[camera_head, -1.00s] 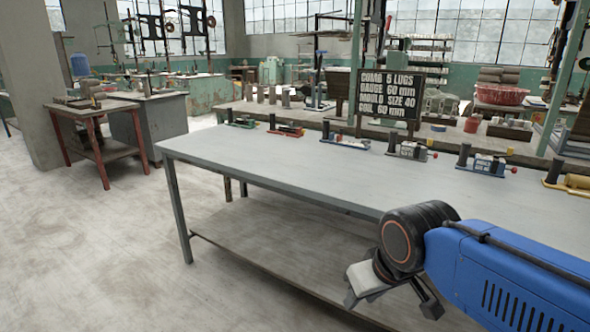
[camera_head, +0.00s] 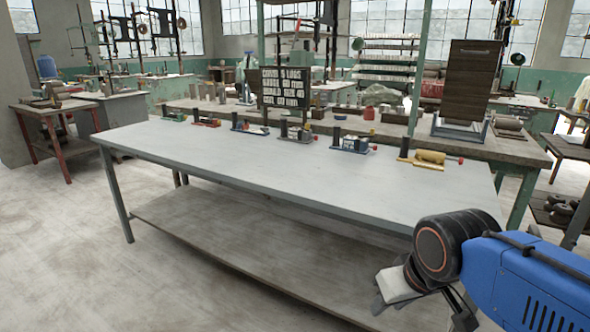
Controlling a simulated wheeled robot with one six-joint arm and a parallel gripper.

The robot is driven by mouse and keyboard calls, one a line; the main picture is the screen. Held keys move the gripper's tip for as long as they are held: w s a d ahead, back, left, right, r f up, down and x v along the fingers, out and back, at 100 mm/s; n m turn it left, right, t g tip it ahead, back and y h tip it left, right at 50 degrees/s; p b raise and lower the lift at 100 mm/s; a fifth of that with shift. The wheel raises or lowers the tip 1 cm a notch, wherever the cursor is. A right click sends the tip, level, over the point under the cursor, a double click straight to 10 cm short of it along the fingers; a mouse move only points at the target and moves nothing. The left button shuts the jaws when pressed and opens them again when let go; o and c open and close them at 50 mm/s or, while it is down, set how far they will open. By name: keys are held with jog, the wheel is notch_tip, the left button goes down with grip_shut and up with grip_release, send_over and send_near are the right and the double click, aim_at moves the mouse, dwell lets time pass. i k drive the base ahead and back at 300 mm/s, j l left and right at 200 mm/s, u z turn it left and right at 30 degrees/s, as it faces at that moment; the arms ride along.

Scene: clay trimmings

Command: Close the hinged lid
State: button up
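A dark brown wooden panel (camera_head: 470,78) with a small handle near its top edge stands upright at the right of the back bench. It looks like a raised lid. A low, pale grey box or tray (camera_head: 458,130) lies at its foot; the hinge is too small to make out. My gripper (camera_head: 428,302) is at the lower right, in front of the near table and well apart from the panel. Its two fingers are spread and nothing shows between them.
The long grey table (camera_head: 250,165) lies between my gripper and the back bench (camera_head: 535,152). A row of small clamp-like tools, one with a yellow body (camera_head: 425,160), lines its far edge. A black sign (camera_head: 284,88) stands behind. Floor is clear at left.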

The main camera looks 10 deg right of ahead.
aim_at(472, 64)
jog(key=k+l, duration=0.15)
jog(key=l, duration=0.15)
jog(key=k+l+z, duration=0.1)
jog(key=l, duration=0.25)
jog(key=k+l, duration=0.25)
jog(key=k+l+z, duration=0.1)
jog(key=l, duration=0.3)
jog(key=i+l, duration=0.1)
jog(key=l, duration=0.35)
jog(key=l+z, duration=0.15)
jog(key=l, duration=0.35)
jog(key=i, duration=0.05)
